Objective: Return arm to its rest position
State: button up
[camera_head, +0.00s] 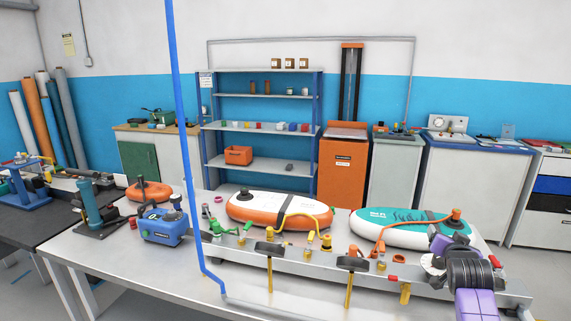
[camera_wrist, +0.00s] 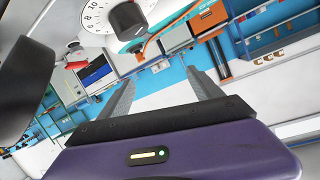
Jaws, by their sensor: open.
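My gripper (camera_wrist: 163,92) is open in the wrist view, its two grey fingers apart with nothing between them. Its purple body fills the bottom of that view. In the head view, my purple and black arm reaches up from the lower right over the workbench; its fingertips cannot be made out there. A white dial with a black knob (camera_wrist: 127,18) is close at the top of the wrist view, and a white dial (camera_head: 432,266) shows beside my arm in the head view. I cannot tell whether anything touches the dial.
The workbench (camera_head: 110,262) carries an orange-white board (camera_head: 280,212), a teal-white board (camera_head: 395,226) and a blue pump box (camera_head: 163,228). A metal rail (camera_head: 320,263) with hoses and valves runs along the front. A blue upright pole (camera_head: 182,130) stands left. Shelves stand behind.

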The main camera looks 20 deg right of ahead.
jog(key=s+a+f+n+t+y+b, duration=0.1)
jog(key=s+a+f+n+t, duration=0.15)
jog(key=s+a, duration=0.45)
jog(key=s+a+f+n+t+y+b, duration=0.15)
jog(key=s+a+f, duration=0.25)
jog(key=a, duration=0.6)
jog(key=s+a+f+n+t+y, duration=0.1)
jog(key=s+a+f+n+t, duration=0.15)
jog(key=s+a, duration=0.45)
jog(key=s+a+f+n+g+y+b, duration=0.1)
jog(key=s+a+y, duration=0.1)
jog(key=s+a, duration=0.4)
jog(key=s+a+f+n+g+y+b, duration=0.1)
jog(key=s+a, duration=0.5)
jog(key=s, duration=0.8)
jog(key=s+a+f+n+g+y+b, duration=0.1)
jog(key=s+a+f+n+y+b, duration=0.1)
jog(key=s+a, duration=0.4)
jog(key=s+y+b, duration=0.1)
jog(key=s, duration=0.3)
jog(key=shift+s+a+f, duration=0.25)
jog(key=shift+s+a, duration=0.05)
jog(key=shift+a, duration=0.05)
